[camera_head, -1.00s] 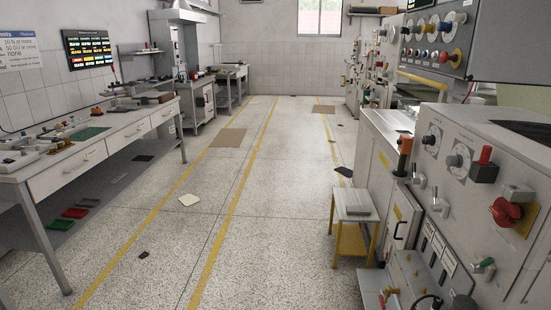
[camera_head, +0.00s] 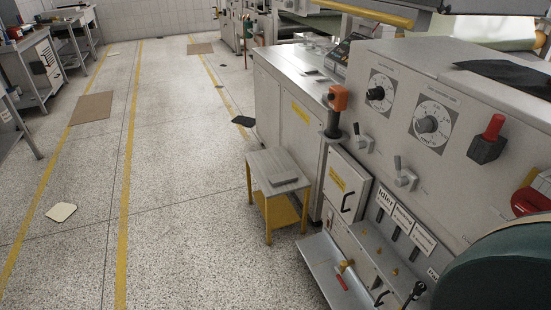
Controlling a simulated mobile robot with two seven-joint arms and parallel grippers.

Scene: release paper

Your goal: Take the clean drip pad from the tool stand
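A small stand (camera_head: 264,162) with a grey top and yellow legs stands on the floor, left of the large machine. A flat grey pad (camera_head: 280,167) lies on its top, towards the right side. A yellow lower shelf (camera_head: 279,212) shows between the legs. I cannot tell from this view whether the pad is clean. Neither of my grippers is in view.
The grey machine (camera_head: 399,170) with dials and levers fills the right side. A low metal ledge (camera_head: 320,268) juts from its front. A pale square (camera_head: 61,212) and a dark flat piece (camera_head: 243,121) lie on the floor. The floor left of the stand is mostly clear.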

